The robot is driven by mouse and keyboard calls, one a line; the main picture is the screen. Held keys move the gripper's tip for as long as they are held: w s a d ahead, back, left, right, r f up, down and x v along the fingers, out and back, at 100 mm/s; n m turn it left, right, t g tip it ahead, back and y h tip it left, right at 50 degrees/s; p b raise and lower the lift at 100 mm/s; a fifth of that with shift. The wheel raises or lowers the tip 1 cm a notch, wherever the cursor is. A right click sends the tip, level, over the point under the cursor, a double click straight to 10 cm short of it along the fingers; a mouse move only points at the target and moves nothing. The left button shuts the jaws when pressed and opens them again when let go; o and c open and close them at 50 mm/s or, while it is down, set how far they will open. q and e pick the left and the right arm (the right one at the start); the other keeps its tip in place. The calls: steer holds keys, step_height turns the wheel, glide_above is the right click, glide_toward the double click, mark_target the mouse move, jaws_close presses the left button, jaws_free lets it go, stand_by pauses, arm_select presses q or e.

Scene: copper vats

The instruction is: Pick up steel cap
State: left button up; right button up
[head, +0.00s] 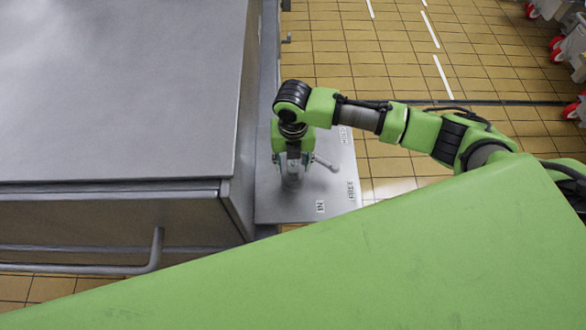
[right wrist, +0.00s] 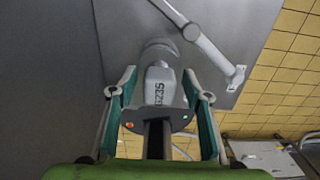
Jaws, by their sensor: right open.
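A grey metal piece with dark printed characters, which looks like the steel cap (right wrist: 160,84), shows in the right wrist view between the fingers of my right gripper (right wrist: 161,88). The gripper is open, with a green finger on each side and a visible gap to the piece. In the head view my right gripper (head: 292,163) points down over the small steel plate, and part of the grey piece (head: 291,181) shows below it. The rest is hidden by the gripper. My left gripper is not in view.
A metal lever (head: 326,163) sticks out just right of the gripper above the labelled steel plate (head: 335,195). A large steel box (head: 120,90) with a front bar handle (head: 155,250) stands close on the left. Tiled floor (head: 360,60) lies beyond, with red-wheeled equipment far right.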

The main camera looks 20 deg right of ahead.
steer(key=shift+f, duration=0.25)
jaws_close()
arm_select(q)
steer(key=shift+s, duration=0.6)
arm_select(e)
step_height(320, 180, up, 10)
steer(key=shift+r, duration=0.1)
arm_select(q)
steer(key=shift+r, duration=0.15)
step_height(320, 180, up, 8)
steer(key=p, duration=0.8)
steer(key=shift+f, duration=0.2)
arm_select(e)
step_height(320, 180, up, 6)
steer(key=shift+r, duration=0.2)
